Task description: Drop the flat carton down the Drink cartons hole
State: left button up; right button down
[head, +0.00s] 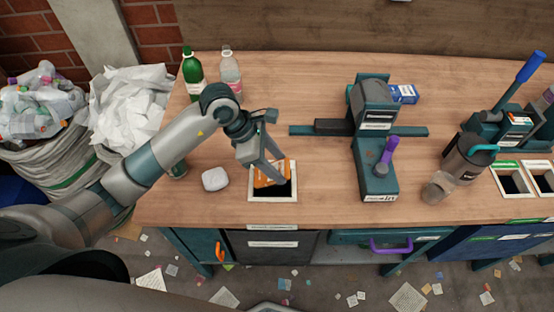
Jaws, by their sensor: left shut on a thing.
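The flat carton (264,178) is orange and sits between the fingertips of my left gripper (271,168). My left gripper points down and is shut on it. The carton is at the white-framed square hole (272,198) in the bench top, over its back left part. Dark opening shows in front and to the right of it. I cannot tell how far the carton's lower edge reaches into the hole. A label on the bench front below this hole is too small to read. My right gripper is not in view.
A white rounded object (215,179) lies left of the hole. A green bottle (192,75) and a clear bottle (230,72) stand behind my left arm. A teal press (376,150) stands to the right. A clear container (437,187) and more framed holes (511,180) are farther right.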

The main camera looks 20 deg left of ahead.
pick_arm(q)
jog(key=shift+f, duration=0.75)
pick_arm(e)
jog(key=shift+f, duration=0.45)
pick_arm(q)
jog(key=o, duration=1.2)
jog(key=shift+b+v, duration=2.4)
jog(key=shift+v, duration=6.3)
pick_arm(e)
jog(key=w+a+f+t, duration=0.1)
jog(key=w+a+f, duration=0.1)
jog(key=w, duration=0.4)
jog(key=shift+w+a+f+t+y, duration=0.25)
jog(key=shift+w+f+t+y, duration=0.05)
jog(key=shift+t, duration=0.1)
